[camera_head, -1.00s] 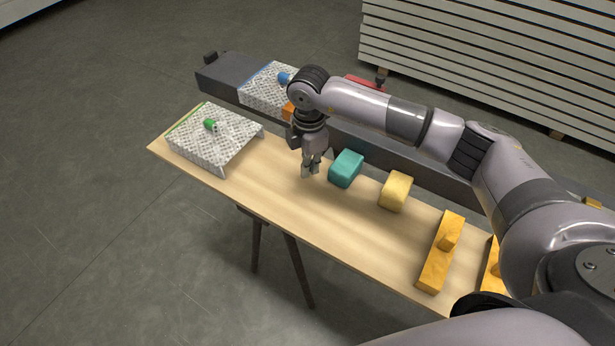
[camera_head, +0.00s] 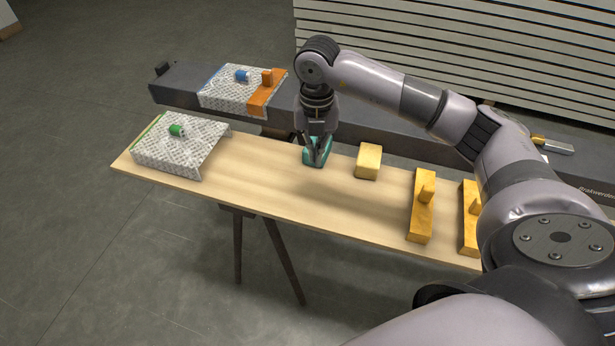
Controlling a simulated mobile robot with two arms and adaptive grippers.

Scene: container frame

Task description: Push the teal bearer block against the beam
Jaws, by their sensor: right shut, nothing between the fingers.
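The teal bearer block (camera_head: 326,152) lies near the back edge of the light wooden table, left of a yellow block (camera_head: 369,161). My right gripper (camera_head: 317,160) is shut with nothing between its fingers. It points down in front of the teal block, and its fingers hide part of it. I cannot tell whether the fingers touch the block. The long dark grey beam (camera_head: 180,88) runs behind the table. The gripper hides whether the teal block touches the beam. My left gripper is not in view.
Two orange-yellow handled pieces (camera_head: 422,207) stand at the right. The table's front middle is clear.

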